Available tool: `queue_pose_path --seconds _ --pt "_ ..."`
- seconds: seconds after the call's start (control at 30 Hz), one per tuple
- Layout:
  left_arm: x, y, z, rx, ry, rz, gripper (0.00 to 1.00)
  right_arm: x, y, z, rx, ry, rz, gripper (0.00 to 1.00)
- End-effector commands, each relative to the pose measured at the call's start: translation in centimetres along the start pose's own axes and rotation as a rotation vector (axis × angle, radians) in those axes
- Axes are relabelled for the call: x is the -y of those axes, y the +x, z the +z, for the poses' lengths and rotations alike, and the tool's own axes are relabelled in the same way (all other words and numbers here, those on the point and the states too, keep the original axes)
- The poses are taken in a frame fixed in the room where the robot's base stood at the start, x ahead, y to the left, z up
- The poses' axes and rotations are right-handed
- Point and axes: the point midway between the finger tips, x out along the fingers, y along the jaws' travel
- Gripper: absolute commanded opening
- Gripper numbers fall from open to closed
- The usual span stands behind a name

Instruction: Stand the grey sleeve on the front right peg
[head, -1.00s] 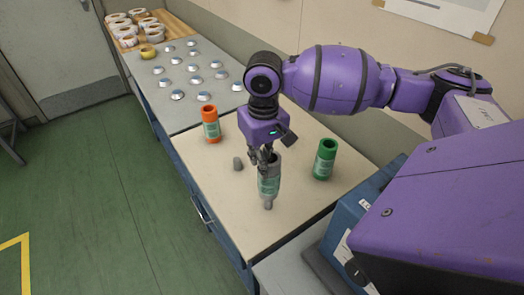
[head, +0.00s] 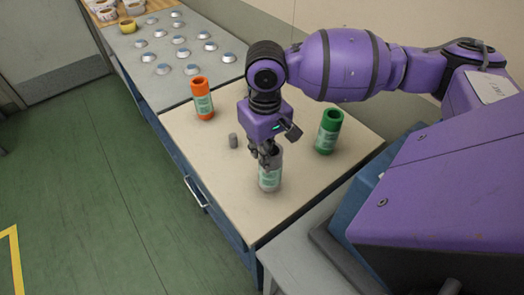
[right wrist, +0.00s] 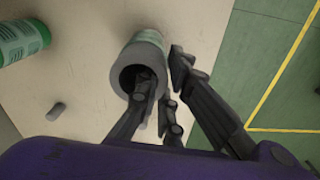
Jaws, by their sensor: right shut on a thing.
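The grey sleeve (head: 272,176) stands upright on the near part of the table top, with a pale green label on its side. My right gripper (head: 266,157) comes down from above and is shut on the sleeve's upper rim. In the right wrist view, one finger reaches into the open end of the grey sleeve (right wrist: 126,70) and the other lies outside its wall. The front right peg is hidden, so I cannot see how far the sleeve is down on it. My left gripper is not in view.
A bare grey peg (head: 233,141) stands left of the sleeve. An orange sleeve (head: 202,98) stands at the back left and a green sleeve (head: 328,131) at the right. Several shiny domes sit on the grey surface (head: 150,94) behind. The table's front left is clear.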

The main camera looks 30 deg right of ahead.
Motion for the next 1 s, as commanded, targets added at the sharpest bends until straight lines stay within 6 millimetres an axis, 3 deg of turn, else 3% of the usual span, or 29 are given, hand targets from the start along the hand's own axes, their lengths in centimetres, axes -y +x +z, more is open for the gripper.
queue_pose_path --seconds 0.83,1.0 --pt "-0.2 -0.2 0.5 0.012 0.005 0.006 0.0 0.0 0.8 0.0 -0.002 -0.001 0.0 0.0" --pt "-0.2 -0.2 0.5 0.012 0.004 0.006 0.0 0.0 0.8 -0.1 -0.002 -0.001 0.0 0.26"
